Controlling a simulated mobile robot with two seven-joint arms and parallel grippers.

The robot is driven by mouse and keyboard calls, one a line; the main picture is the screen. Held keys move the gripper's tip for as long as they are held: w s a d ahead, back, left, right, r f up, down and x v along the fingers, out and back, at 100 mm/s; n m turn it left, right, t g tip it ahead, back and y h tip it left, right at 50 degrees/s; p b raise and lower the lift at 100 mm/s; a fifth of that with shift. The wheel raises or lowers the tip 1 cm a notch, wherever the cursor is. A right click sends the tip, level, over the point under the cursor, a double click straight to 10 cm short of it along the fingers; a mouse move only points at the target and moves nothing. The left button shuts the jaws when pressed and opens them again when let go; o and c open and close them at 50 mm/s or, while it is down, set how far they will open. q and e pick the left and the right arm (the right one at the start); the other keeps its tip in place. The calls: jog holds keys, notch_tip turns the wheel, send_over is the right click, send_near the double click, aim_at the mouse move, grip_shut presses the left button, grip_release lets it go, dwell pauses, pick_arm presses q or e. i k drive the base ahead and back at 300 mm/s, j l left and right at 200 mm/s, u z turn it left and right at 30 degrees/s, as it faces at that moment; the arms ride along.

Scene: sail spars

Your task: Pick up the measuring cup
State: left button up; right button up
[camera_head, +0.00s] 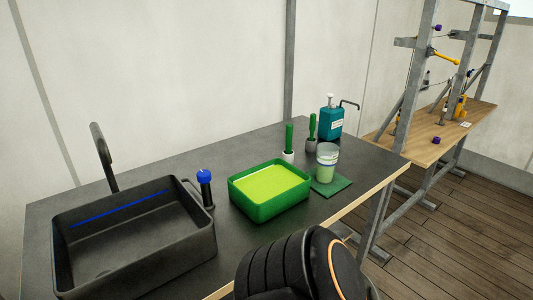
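A clear cup with pale green contents, which looks like the measuring cup (327,163), stands upright on a small dark green mat (341,185) at the right part of the counter. Its whole near side shows. Neither of my grippers is in view. A black ribbed arm part of mine with an orange ring fills the bottom middle, in front of the counter and apart from the cup.
A green tub (268,210) with yellow-green contents stands left of the cup. A black sink (190,255) lies at the left. Green brushes (289,140) and a teal pump bottle (331,122) stand behind the cup. A wooden workbench (418,146) is beyond, at right.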

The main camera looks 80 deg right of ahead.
aim_at(328, 153)
jog(key=z, duration=3.05)
